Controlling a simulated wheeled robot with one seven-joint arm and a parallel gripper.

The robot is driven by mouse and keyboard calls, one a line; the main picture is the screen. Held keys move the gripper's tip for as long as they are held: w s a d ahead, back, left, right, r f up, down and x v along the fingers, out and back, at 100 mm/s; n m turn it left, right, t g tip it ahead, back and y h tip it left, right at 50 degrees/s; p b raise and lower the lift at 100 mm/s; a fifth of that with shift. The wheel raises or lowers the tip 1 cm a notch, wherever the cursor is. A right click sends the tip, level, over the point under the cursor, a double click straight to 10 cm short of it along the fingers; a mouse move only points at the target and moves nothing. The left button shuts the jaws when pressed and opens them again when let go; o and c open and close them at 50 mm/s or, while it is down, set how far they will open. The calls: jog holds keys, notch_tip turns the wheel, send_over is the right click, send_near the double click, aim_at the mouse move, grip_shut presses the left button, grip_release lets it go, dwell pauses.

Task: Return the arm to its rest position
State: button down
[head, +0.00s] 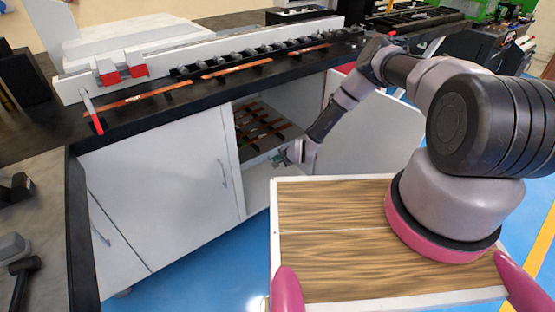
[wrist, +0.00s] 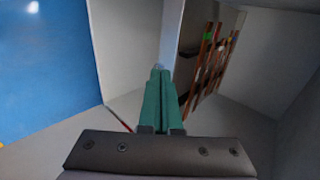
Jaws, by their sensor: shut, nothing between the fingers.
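My gripper (head: 278,158) is at the open front of the white cabinet (head: 160,165), low beside the edge of the opening in the head view. In the wrist view its two green fingers (wrist: 160,72) lie together with nothing between them. My arm reaches from the right side of the head view, bends over and hangs down to the cabinet opening. The fingertips are small in the head view.
An open cabinet door (head: 375,125) stands right of my forearm. Inside the cabinet is a rack of copper bars (head: 258,130), also in the wrist view (wrist: 207,65). The black worktop (head: 140,120) lies above, with copper strips (head: 235,69). Blue floor (head: 200,270) is clear at lower left.

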jog(key=w+d+r+n+g, duration=0.1)
jog(key=w+d+r+n, duration=0.15)
jog(key=r, duration=0.95)
jog(key=w+d+r+n, duration=0.2)
jog(key=w+d+r, duration=0.2)
jog(key=r, duration=0.8)
jog(key=s+d+r+n+h, duration=0.1)
jog(key=s+d+r, duration=0.1)
jog(key=r, duration=0.6)
jog(key=s+d+r+h, duration=0.1)
jog(key=d+r, duration=0.2)
jog(key=r, duration=0.5)
jog(key=s+d+r+n+h, duration=0.1)
jog(key=s+d+r, duration=0.1)
jog(key=r, duration=0.6)
jog(key=s+d+r+h, duration=0.1)
jog(key=s+d+r, duration=0.2)
jog(key=s+r, duration=0.55)
jog(key=s+d+r, duration=0.4)
jog(key=s+r, duration=0.3)
jog(key=r, duration=0.2)
jog(key=s+r, duration=0.2)
jog(key=s, duration=0.8)
jog(key=s+d+r+y, duration=0.1)
jog(key=s+r, duration=0.2)
jog(key=s, duration=0.7)
jog(key=shift+d+r, duration=0.2)
jog(key=shift+r, duration=0.15)
jog(key=shift+s+n, duration=0.15)
jog(key=shift+n, duration=0.1)
